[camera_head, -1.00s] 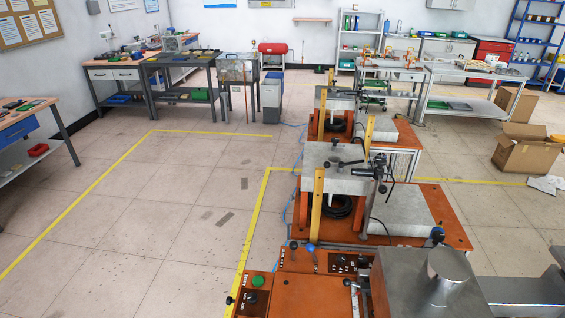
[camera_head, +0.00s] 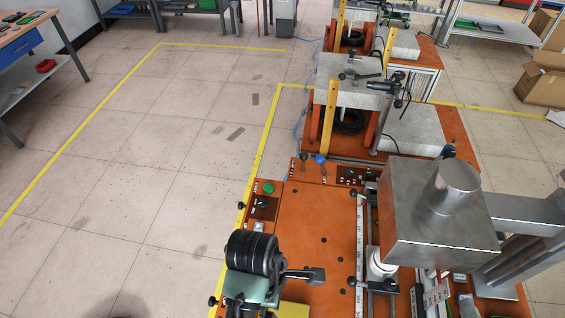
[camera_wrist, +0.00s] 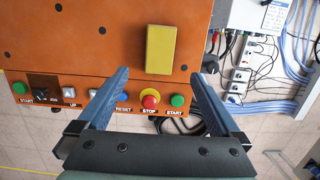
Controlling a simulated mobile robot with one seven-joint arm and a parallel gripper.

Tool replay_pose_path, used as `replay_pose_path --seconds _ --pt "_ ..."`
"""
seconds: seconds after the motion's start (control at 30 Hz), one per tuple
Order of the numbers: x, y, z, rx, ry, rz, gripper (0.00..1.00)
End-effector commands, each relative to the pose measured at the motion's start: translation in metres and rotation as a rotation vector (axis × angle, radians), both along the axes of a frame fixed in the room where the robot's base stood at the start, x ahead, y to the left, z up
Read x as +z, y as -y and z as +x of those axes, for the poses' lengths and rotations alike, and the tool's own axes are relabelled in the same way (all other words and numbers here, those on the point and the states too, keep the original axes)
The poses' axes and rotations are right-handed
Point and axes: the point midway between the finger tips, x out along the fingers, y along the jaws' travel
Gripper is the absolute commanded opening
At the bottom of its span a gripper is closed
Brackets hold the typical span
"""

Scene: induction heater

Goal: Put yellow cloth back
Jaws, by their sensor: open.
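The yellow cloth (camera_wrist: 160,50) looks like a flat yellow rectangle on the orange machine top in the wrist view, near the edge above the button panel. A part of it shows at the bottom edge of the head view (camera_head: 290,311). My gripper (camera_wrist: 158,75) is open and empty. Its two blue-grey fingers reach in from below and spread to either side of the cloth's lower end. They do not grip the cloth. The gap in height between fingertips and cloth cannot be told.
Power strips (camera_wrist: 236,83) and cables lie to the right. In the head view, a metal press head (camera_head: 435,215) stands right of the orange table (camera_head: 315,225). Open floor lies left.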

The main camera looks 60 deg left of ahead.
Motion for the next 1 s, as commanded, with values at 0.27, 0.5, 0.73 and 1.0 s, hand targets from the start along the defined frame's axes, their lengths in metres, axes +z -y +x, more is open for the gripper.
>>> replay_pose_path --seconds 0.27,0.5,0.73,1.0 --pt "0.004 0.0 -0.001 -0.001 0.0 0.0 1.0" --pt "0.054 -0.027 0.071 -0.265 0.195 0.249 1.0" --pt "0.213 -0.022 0.207 -0.783 0.568 0.845 1.0" --pt "0.445 0.075 0.266 -1.113 0.905 1.667 1.0"
